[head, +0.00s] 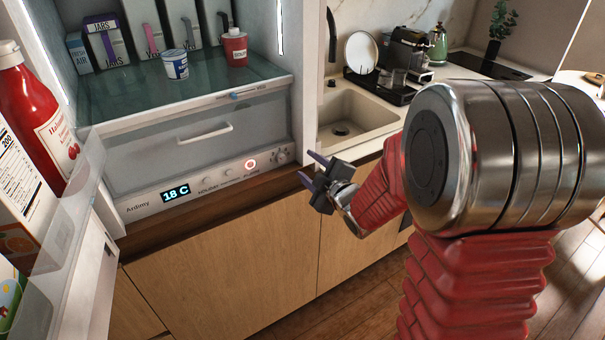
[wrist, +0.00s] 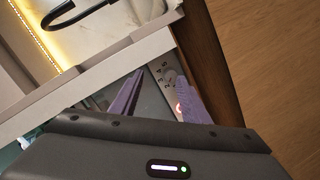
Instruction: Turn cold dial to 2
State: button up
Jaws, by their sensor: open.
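The cold dial (head: 281,157) is a small round knob at the right end of the fridge's lower control panel. Its set number is too small to read in the head view. In the wrist view the dial (wrist: 170,77) shows with numbers around it, ahead of and between the purple fingertips. My gripper (head: 310,168) is open and empty, just right of the dial in the head view. In the wrist view my gripper (wrist: 160,75) points at the panel, and I see no clear contact. The fridge display (head: 175,193) reads 18 C.
A red-lit button (head: 250,164) sits left of the dial. A closed drawer (head: 180,145) is above the panel. The open fridge door (head: 85,200) with a red bottle (head: 35,125) stands at the left. The sink (head: 345,115) and counter lie to the right.

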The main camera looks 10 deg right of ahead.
jog(key=s+d+r+m+g+h, duration=0.1)
jog(key=s+r+m+g+h, duration=0.3)
jog(key=s, duration=0.6)
jog(key=s+d+r+m+g+h, duration=0.1)
jog(key=s+r+m+g, duration=0.15)
jog(key=s+m, duration=0.6)
jog(key=s+a+m+g+y, duration=0.1)
jog(key=s+a+g, duration=0.2)
jog(key=s, duration=1.1)
jog(key=shift+s+a+y, duration=0.15)
jog(key=shift+a+y, duration=0.15)
jog(key=shift+a, duration=0.1)
jog(key=shift+c, duration=0.4)
jog(key=shift+c, duration=1)
